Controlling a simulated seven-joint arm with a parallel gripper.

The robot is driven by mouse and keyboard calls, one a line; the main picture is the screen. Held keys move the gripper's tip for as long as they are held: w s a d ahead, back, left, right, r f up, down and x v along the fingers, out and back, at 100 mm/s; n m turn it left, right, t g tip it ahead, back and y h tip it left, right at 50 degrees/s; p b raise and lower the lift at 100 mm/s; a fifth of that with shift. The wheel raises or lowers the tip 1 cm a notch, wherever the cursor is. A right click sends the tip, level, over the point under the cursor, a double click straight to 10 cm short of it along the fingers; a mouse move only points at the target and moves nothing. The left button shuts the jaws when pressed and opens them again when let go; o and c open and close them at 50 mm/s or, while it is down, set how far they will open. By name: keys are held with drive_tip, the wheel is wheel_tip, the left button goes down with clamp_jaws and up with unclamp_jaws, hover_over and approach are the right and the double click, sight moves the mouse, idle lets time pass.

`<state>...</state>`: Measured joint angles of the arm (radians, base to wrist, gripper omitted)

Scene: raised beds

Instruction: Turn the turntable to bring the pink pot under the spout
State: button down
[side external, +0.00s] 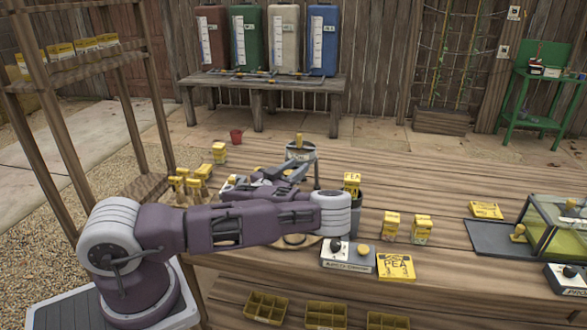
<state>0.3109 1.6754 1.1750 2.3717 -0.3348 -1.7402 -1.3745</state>
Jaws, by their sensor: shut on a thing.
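My gripper (264,187) is over the middle of the wooden bench, folded back from my white wrist joint. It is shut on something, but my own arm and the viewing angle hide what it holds. A pale round edge (295,241) shows below my forearm and looks like part of the turntable; most of it is hidden. A grey vessel on legs with a yellow knob (300,152) stands just behind my gripper. I cannot make out its spout.
Yellow boxes (392,226) stand right of my wrist, and several more (190,184) stand at left. A control box with a black knob (348,256) and a yellow packet (396,267) lie in front. A glazed case (555,235) is at right. A wooden shelf frame rises at left.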

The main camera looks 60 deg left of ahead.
drive_tip(key=shift+m+h, duration=0.4)
drive_tip(key=shift+h, duration=0.2)
drive_tip(key=shift+d+f+t+h, duration=0.1)
drive_tip(key=shift+d+t+h, duration=0.05)
drive_tip(key=shift+t+h, duration=0.15)
drive_tip(key=c, duration=1)
unclamp_jaws()
drive_tip(key=shift+w, duration=0.1)
drive_tip(key=shift+c, duration=0.2)
drive_tip(key=shift+s+d, duration=0.1)
drive_tip(key=shift+s, duration=0.3)
drive_tip(key=shift+f+v, duration=0.2)
drive_tip(key=shift+v, duration=0.8)
wheel_tip(320, 180, up, 6)
drive_tip(key=shift+s+r, duration=0.1)
drive_tip(key=shift+r, duration=0.65)
